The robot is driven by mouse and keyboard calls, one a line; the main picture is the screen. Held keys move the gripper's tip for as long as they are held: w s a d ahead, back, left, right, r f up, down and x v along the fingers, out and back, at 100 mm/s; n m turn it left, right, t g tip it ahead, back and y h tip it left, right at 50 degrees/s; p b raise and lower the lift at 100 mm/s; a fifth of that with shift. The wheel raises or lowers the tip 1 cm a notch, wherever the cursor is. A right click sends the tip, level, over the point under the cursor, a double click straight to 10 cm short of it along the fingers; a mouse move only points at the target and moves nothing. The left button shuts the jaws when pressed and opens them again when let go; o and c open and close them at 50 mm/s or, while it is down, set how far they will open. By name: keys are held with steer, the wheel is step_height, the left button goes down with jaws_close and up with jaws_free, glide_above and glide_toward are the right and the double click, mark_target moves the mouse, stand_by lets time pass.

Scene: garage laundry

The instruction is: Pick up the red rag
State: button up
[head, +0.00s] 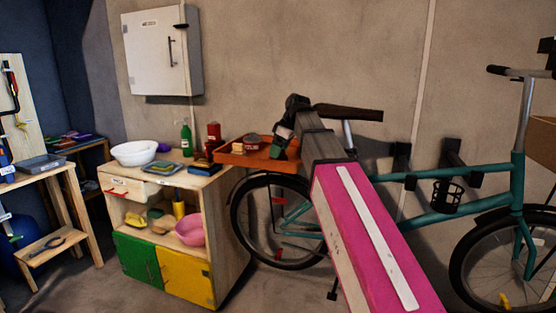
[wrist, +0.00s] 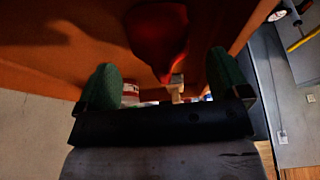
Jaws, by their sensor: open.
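In the wrist view a dark red, rounded, soft-looking shape (wrist: 158,40) lies on the orange tray surface, beyond and between my fingertips. It looks like the red rag, but the dim light hides its texture. My gripper (wrist: 166,82) is open, with green finger pads on either side and nothing held between them. In the head view my gripper (head: 284,143) is at the right end of the orange tray (head: 233,158). The arm and gripper cover that end of the tray, so the rag is not clearly seen there.
A reddish round item (head: 253,141) and a small tan block (head: 238,148) are in the tray. A wooden cabinet (head: 232,215) with a white bowl (head: 134,153) and green bottle (head: 186,138) stands left. A teal bicycle (head: 470,205) stands behind my arm and to the right.

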steer(key=x, duration=0.3)
steer(key=shift+s+f, duration=0.1)
steer(key=shift+f, duration=0.05)
steer(key=c, duration=1)
steer(key=shift+r, duration=0.55)
steer(key=r, duration=0.3)
steer(key=shift+s+a+r, duration=0.2)
steer(key=shift+a+r, duration=0.05)
steer(key=shift+r, duration=0.05)
steer(key=s+a+r, duration=0.6)
steer(key=s+a, duration=0.1)
steer(key=a, duration=0.1)
steer(key=shift+a+r, duration=0.2)
steer(key=shift+o, duration=0.3)
steer(key=shift+s, duration=0.15)
